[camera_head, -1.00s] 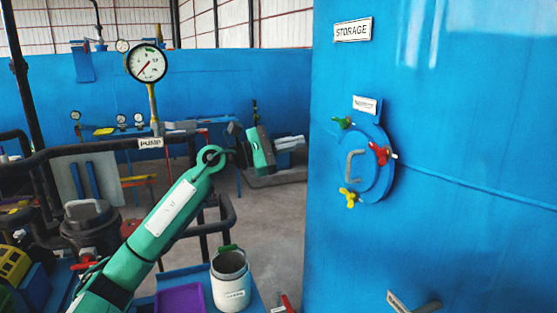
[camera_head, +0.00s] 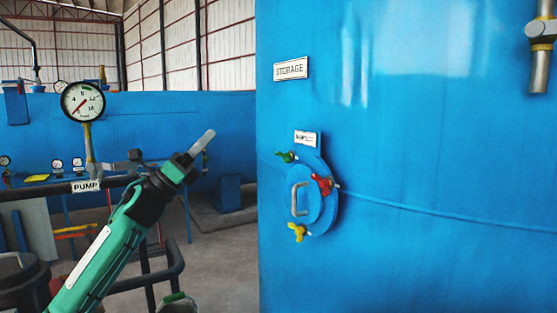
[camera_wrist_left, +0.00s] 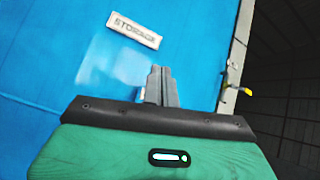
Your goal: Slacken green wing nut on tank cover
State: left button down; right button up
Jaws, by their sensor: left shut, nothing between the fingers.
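The green wing nut (camera_head: 286,157) sits at the upper left of the round blue cover (camera_head: 314,212) on the big blue storage tank (camera_head: 420,130). A red wing nut (camera_head: 322,184) is at the cover's right and a yellow wing nut (camera_head: 297,231) at its lower left. A grey handle (camera_head: 295,198) is on the cover. My left gripper (camera_head: 205,140) is shut and empty, in the air left of the tank and apart from the cover. In the left wrist view its closed fingers (camera_wrist_left: 160,85) point toward the tank wall. My right gripper is not in view.
A STORAGE sign (camera_head: 291,69) and a small label (camera_head: 307,139) are on the tank above the cover. A pressure gauge (camera_head: 83,101) and PUMP sign (camera_head: 86,186) stand behind my left arm. Dark pipes (camera_head: 165,275) run low at left. A grey pipe (camera_head: 541,55) is at upper right.

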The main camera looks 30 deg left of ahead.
pick_arm(q)
jog(key=a+r+n+t+y, duration=0.2)
jog(key=a+n+t+y, duration=0.3)
jog(key=n, duration=0.6)
jog(key=n+g+h, duration=0.2)
jog(key=n+g, duration=0.7)
jog(key=n, duration=1)
send_near(297, 150)
jog(key=s+a+r, duration=0.2)
jog(key=s, duration=0.2)
jog(key=r+p+x, duration=0.1)
jog(key=p+x, duration=0.4)
jog(key=x, duration=0.4)
jog(key=shift+w+f+p, duration=0.25)
jog(key=shift+f+p, duration=0.1)
jog(key=shift+f, duration=0.7)
jog(key=shift+w+f+p, duration=0.3)
jog(key=shift+f+p, duration=0.05)
jog(key=shift+f, duration=0.7)
